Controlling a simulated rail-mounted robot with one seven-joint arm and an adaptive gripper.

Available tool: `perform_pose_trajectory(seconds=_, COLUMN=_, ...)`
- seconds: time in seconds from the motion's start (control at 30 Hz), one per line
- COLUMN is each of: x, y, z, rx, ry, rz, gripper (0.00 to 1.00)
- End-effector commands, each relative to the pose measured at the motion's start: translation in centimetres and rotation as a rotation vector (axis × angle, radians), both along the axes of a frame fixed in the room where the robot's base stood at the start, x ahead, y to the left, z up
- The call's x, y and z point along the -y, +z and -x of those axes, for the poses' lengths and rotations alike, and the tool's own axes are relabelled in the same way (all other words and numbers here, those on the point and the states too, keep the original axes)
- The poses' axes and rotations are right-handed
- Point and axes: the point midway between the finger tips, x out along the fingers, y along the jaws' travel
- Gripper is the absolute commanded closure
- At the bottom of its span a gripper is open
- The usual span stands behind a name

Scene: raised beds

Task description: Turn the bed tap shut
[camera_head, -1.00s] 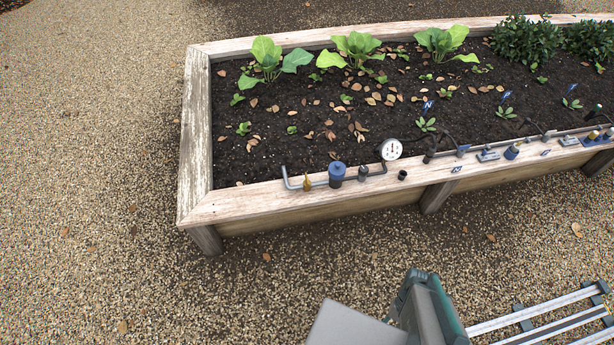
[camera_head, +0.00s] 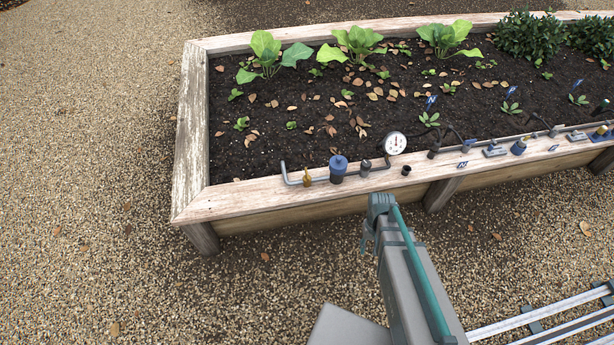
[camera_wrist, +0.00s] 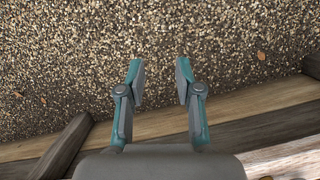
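A small brass-coloured fitting (camera_head: 307,178), which looks like the bed tap, stands on the grey pipe along the front rim of the raised bed. I cannot make out its handle position at this size. My gripper (camera_wrist: 161,75) shows in the wrist view with its two teal and grey fingers apart and nothing between them. Gravel lies beyond the fingertips and bed timber crosses the lower part of that view. In the head view my arm reaches up to just in front of the bed's front wall, and the fingers cannot be made out clearly.
On the same pipe, right of the brass fitting, are a blue-capped canister (camera_head: 338,167), a grey fitting (camera_head: 365,168) and a round white gauge (camera_head: 394,143). More fittings line the rim (camera_head: 250,196) further right. Leafy plants (camera_head: 267,58) grow behind.

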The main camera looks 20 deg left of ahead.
Motion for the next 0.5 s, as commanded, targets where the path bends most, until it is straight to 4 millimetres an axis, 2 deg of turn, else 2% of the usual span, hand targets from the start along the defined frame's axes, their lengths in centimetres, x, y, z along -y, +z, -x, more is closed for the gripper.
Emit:
perform_pose_trajectory(seconds=0.03, x=-2.8, y=0.0, z=-2.5, rx=0.031, ry=0.033, rz=-0.012, gripper=0.66)
perform_pose_trajectory(seconds=0.2, x=-10.9, y=2.9, z=-7.9, rx=0.113, ry=0.124, rz=-0.052, gripper=0.66)
perform_pose_trajectory(seconds=0.3, x=-16.1, y=5.3, z=-10.4, rx=0.156, ry=0.174, rz=-0.078, gripper=0.66)
perform_pose_trajectory(seconds=0.5, x=-25.9, y=11.0, z=-14.1, rx=0.225, ry=0.25, rz=-0.126, gripper=0.66)
